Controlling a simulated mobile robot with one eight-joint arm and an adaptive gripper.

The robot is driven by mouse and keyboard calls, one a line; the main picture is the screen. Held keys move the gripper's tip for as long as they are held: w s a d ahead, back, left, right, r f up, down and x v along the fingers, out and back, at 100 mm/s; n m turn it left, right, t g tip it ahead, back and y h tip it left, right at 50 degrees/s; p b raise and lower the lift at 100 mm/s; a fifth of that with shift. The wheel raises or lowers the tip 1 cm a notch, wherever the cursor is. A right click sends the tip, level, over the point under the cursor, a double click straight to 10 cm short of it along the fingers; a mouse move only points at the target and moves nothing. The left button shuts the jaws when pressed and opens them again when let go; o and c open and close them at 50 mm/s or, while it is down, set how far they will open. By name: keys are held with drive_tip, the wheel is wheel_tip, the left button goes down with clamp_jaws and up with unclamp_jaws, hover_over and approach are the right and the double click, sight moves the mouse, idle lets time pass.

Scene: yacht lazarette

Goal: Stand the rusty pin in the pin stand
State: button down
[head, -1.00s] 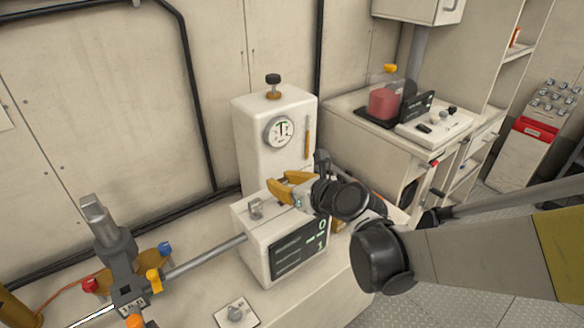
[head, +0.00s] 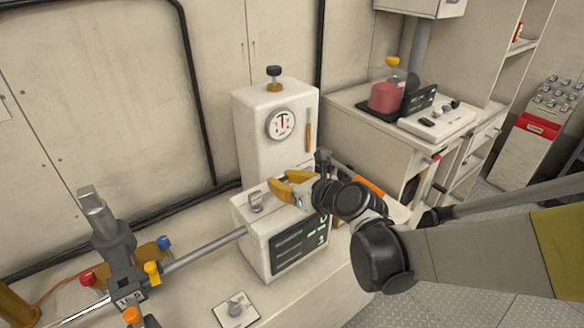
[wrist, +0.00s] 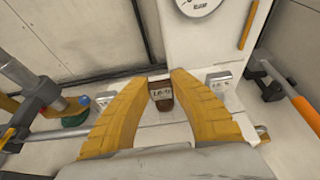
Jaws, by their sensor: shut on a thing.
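My gripper (head: 280,181) has yellow fingers above the white box (head: 258,250) with a dark display. In the wrist view the fingers (wrist: 160,78) close around a small brown, rusty-looking piece (wrist: 162,104) with a pale label, which I take to be the rusty pin. Its lower end is hidden by the gripper, and the head view does not show it clearly. I cannot tell whether it touches the box top. A small metal bracket (head: 256,202) stands on the box, left of the gripper. I cannot make out for certain which thing is the pin stand.
A tall white housing with a round gauge (head: 281,124) rises behind the gripper. A grey clamp-like fixture (head: 112,237) on a metal rod (head: 205,251) is at left. A small plate with a knob (head: 236,309) lies in front. An orange-handled tool (wrist: 305,108) is at right.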

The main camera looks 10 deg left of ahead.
drive_tip(key=c, duration=1.1)
unclamp_jaws()
drive_tip(key=shift+c, duration=0.2)
drive_tip(key=v, duration=1.2)
